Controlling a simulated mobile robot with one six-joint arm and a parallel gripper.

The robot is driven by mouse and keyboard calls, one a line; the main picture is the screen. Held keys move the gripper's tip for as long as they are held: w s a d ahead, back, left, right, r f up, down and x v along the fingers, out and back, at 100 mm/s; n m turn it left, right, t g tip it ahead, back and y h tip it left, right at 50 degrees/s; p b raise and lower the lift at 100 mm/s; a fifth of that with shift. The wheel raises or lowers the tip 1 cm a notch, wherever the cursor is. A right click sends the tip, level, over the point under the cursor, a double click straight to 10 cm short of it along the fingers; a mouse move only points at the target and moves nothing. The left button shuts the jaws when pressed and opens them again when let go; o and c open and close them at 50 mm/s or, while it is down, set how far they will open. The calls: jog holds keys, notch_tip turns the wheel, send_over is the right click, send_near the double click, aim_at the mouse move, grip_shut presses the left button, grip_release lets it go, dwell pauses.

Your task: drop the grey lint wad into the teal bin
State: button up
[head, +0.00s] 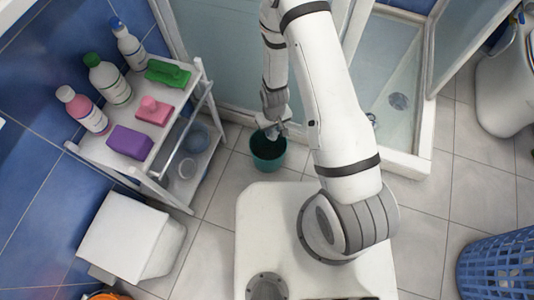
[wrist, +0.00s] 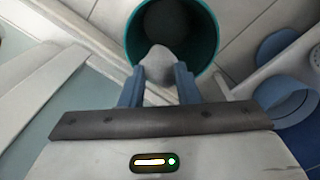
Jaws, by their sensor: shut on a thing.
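The teal bin (head: 267,160) stands on the tiled floor beside the shower cubicle, below my gripper (head: 272,130). In the wrist view the bin (wrist: 211,38) opens toward the camera just beyond my fingertips. My gripper (wrist: 158,75) is shut on the grey lint wad (wrist: 158,60), a pale grey lump between the two blue fingers. The wad appears over the near rim of the bin. A darker round shape shows inside the bin; I cannot tell what it is. In the head view the wad is too small to make out clearly.
A white shelf rack (head: 178,135) with bottles and coloured blocks stands left of the bin. The glass shower cubicle (head: 392,95) is behind and to the right. A white lidded box (head: 125,235) is at lower left and a blue basket (head: 498,265) at lower right.

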jog(key=o, duration=1)
notch_tip(320, 180, up, 8)
jog(key=p, duration=0.3)
jog(key=shift+f, duration=0.1)
